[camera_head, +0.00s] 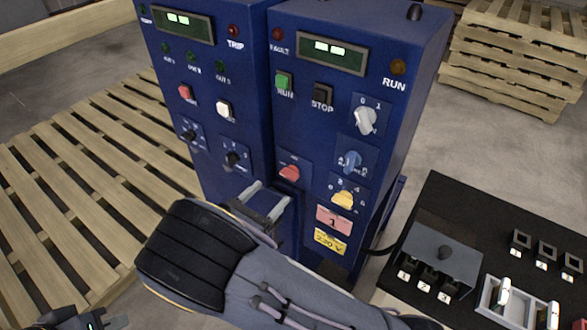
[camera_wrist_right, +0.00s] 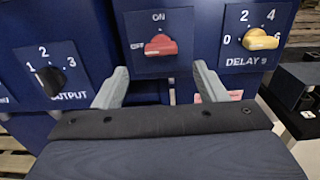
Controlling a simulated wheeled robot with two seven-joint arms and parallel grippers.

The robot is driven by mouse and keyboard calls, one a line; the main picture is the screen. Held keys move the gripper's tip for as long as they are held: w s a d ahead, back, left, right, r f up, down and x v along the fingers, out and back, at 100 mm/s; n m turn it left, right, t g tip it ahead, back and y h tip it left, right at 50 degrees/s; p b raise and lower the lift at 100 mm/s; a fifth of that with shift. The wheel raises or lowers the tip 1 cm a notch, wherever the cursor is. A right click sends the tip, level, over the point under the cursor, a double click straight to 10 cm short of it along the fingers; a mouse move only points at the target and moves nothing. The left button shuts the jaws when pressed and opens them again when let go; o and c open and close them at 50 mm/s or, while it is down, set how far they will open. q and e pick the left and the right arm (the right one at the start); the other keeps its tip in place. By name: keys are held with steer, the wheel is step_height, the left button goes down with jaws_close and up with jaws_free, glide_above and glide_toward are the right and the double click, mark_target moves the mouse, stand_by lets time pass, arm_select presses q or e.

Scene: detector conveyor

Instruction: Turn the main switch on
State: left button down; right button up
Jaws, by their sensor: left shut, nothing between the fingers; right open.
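A red rotary switch (camera_head: 289,172) sits on the front of the right-hand blue cabinet. In the right wrist view the red switch (camera_wrist_right: 160,45) lies sideways, between an ON mark above and an OFF mark on its left. My right gripper (camera_head: 268,197) is open and empty, just below and in front of the switch. In the wrist view its fingertips (camera_wrist_right: 160,72) are spread to either side, below the knob and apart from it. My left gripper (camera_head: 95,321) is shut and empty at the bottom left edge, partly cut off.
A yellow DELAY knob (camera_wrist_right: 259,40) is right of the switch and a black OUTPUT knob (camera_wrist_right: 51,79) left. White (camera_head: 365,121) and blue (camera_head: 350,161) knobs are higher on the cabinet. A black table (camera_head: 450,195) with a grey box (camera_head: 440,251) stands right. Wooden pallets lie left and behind.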

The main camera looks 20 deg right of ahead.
mark_target(287, 178)
steer(key=p+x, duration=0.1)
steer(key=x, duration=0.6)
steer(key=shift+w+d+p, duration=0.1)
steer(key=shift+d+p, duration=0.15)
steer(key=shift+p, duration=0.15)
steer(key=c, duration=1)
